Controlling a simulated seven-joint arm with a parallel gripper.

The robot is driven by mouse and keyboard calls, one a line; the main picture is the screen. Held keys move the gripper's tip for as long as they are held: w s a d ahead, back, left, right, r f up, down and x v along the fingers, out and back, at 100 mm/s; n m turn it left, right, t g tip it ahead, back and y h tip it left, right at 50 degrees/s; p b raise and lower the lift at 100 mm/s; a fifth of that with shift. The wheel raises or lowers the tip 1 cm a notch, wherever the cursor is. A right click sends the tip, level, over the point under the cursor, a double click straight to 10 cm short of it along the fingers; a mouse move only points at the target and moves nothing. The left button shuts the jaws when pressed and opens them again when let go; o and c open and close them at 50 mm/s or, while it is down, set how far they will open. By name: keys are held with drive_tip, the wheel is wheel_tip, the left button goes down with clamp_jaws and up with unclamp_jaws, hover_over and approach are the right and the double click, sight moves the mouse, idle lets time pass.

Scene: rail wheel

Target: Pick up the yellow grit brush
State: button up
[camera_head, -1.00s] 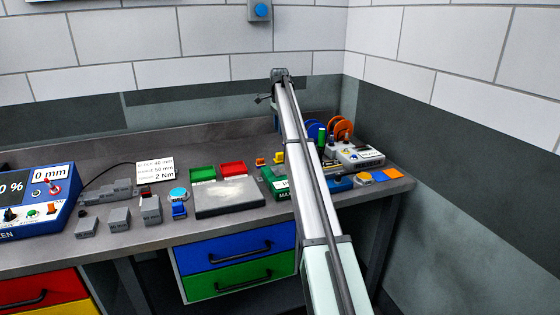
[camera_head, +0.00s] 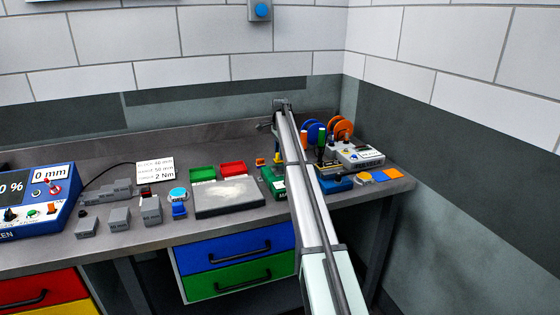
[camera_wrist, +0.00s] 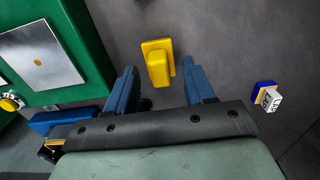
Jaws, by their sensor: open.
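The yellow grit brush (camera_wrist: 158,66) is a small yellow block on a flat yellow base, standing on the grey bench in the wrist view. My gripper (camera_wrist: 158,78) is open, with one blue finger on each side of the brush in the picture. The brush looks beyond the fingertips, and I see no contact. In the head view a small yellow thing (camera_head: 278,159) behind the green box, just below the arm's end, seems to be the brush. The fingers are hard to make out there.
A green box with a metal plate (camera_wrist: 40,58) lies left of the brush in the wrist view. A small blue, white and yellow block (camera_wrist: 267,97) stands to the right. Coloured spools and a grey device (camera_head: 360,155) stand right of my arm. Bare bench surrounds the brush.

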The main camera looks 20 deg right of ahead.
drive_tip(key=shift+f, duration=0.7)
clamp_jaws()
